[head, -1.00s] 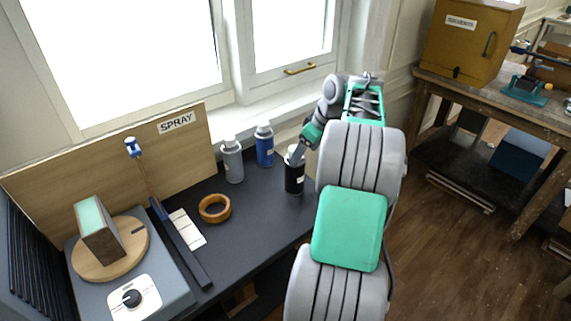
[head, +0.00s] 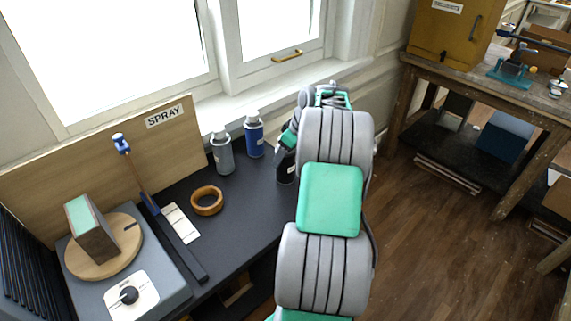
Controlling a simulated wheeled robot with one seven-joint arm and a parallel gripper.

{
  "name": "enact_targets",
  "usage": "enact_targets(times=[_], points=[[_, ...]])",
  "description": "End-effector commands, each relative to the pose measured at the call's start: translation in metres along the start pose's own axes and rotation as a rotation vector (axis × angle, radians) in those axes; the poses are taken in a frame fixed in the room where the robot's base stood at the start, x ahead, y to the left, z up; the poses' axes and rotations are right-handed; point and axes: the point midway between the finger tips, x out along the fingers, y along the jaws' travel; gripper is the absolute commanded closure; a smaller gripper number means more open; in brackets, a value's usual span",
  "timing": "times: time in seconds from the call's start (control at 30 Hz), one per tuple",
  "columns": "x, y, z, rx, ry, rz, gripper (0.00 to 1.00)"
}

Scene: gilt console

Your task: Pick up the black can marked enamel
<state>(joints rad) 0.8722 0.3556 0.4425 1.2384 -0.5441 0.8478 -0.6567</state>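The black can (head: 285,170) stands on the dark bench top (head: 245,200), right of the grey and blue cans. My arm partly covers it, and I cannot read its label. My gripper (head: 288,143) is at the can's upper part. The fingers are mostly hidden behind my arm, so I cannot tell whether they are closed on it.
A grey spray can (head: 222,154) and a blue spray can (head: 254,136) stand close by on the left. A tape ring (head: 207,201), a long dark bar and a turntable (head: 104,247) lie further left. The window sill is behind.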

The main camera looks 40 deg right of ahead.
Motion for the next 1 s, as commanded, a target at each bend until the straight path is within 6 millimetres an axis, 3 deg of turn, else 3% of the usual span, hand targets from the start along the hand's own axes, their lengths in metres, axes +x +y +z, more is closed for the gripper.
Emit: enact_targets(times=[0.83, 1.0], points=[[-0.0003, -0.0001, 0.0000, 0.000, 0.000, 0.000, 0.99], [-0.0015, 0.0005, -0.0009, -0.001, 0.001, 0.002, 1.00]])
